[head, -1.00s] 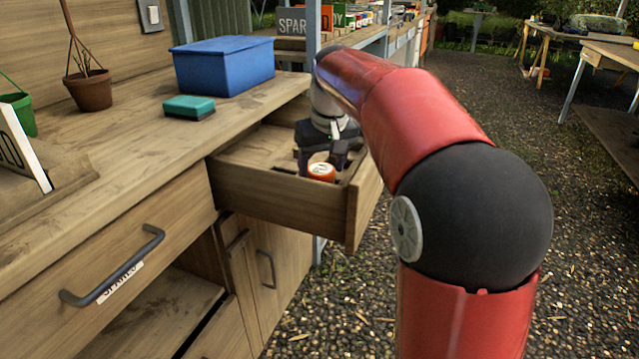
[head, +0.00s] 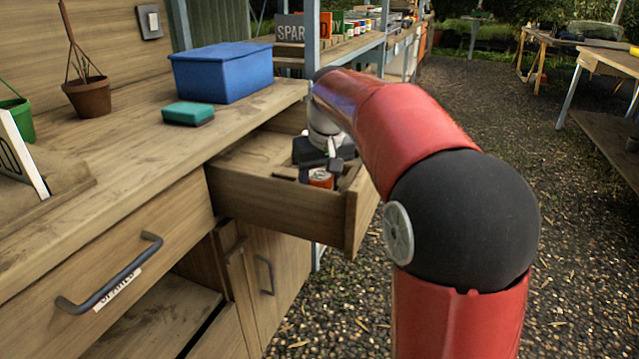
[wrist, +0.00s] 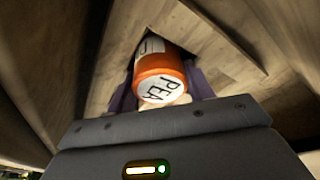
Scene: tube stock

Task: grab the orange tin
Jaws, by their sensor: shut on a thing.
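The orange tin (head: 320,179) is in the open wooden drawer (head: 280,202), near its front right corner. My gripper (head: 322,172) reaches down into the drawer and is shut on the tin. In the wrist view the tin (wrist: 160,72) sits between the two fingers, with its white lid lettered "PEA" towards the camera. The fingers are partly hidden behind the gripper body. I cannot tell whether the tin touches the drawer floor.
A blue box (head: 222,72) and a green sponge (head: 188,113) stand on the worktop (head: 120,160) left of the drawer. A plant pot (head: 88,97) is further left. The drawer walls surround my gripper closely.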

